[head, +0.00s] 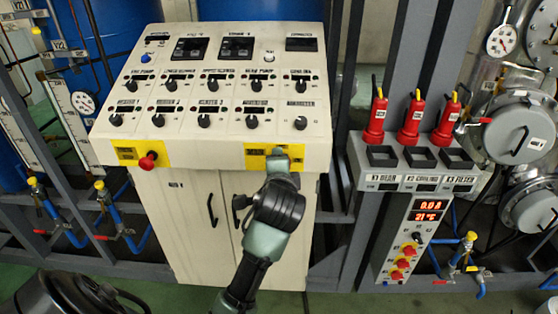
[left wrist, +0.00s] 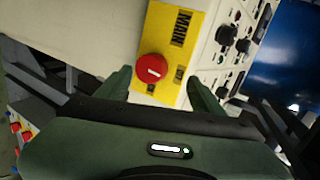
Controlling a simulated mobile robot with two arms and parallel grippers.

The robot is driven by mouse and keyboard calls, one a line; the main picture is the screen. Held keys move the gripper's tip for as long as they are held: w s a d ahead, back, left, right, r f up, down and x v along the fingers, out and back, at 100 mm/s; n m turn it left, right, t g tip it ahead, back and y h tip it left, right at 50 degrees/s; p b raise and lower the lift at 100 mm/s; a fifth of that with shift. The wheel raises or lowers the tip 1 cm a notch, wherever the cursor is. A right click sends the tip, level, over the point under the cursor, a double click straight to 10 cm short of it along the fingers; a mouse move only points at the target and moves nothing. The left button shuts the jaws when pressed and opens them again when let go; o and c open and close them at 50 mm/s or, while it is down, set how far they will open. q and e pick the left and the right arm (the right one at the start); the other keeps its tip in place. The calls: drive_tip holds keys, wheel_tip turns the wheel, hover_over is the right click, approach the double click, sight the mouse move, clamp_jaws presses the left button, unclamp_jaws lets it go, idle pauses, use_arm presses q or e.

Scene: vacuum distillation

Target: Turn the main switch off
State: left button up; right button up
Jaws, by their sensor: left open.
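The main switch is a round red knob (left wrist: 151,69) on a yellow plate (left wrist: 188,62) marked MAIN in the left wrist view. In the head view its yellow plate (head: 254,151) is at the console's lower right front edge, and my gripper hides the knob. My left gripper (head: 279,158) is in front of that plate. In the left wrist view the left gripper (left wrist: 158,76) is open, with one finger on each side of the knob and visible gaps between. Whether the knob lies fully between the fingertips in depth is unclear. My right gripper is not in view.
The white console (head: 180,215) carries rows of black knobs above the plate. Another red knob (head: 148,160) sits on a yellow plate at the left front. A grey box (head: 405,235) with red and yellow switches stands to the right, below red-handled plugs (head: 411,120).

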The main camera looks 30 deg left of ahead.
use_arm(q)
drive_tip(key=shift+s+d+r+p, duration=0.15)
drive_tip(key=shift+s+d, duration=0.15)
drive_tip(key=shift+s, duration=0.2)
drive_tip(key=shift+s+d+f+p, duration=0.1)
drive_tip(key=shift+s+d+p, duration=0.1)
drive_tip(key=shift+s+d, duration=0.25)
drive_tip(key=shift+s+d+r+p, duration=0.1)
drive_tip(key=shift+s+d+p, duration=0.1)
drive_tip(key=shift+s, duration=0.4)
drive_tip(key=shift+p, duration=0.4)
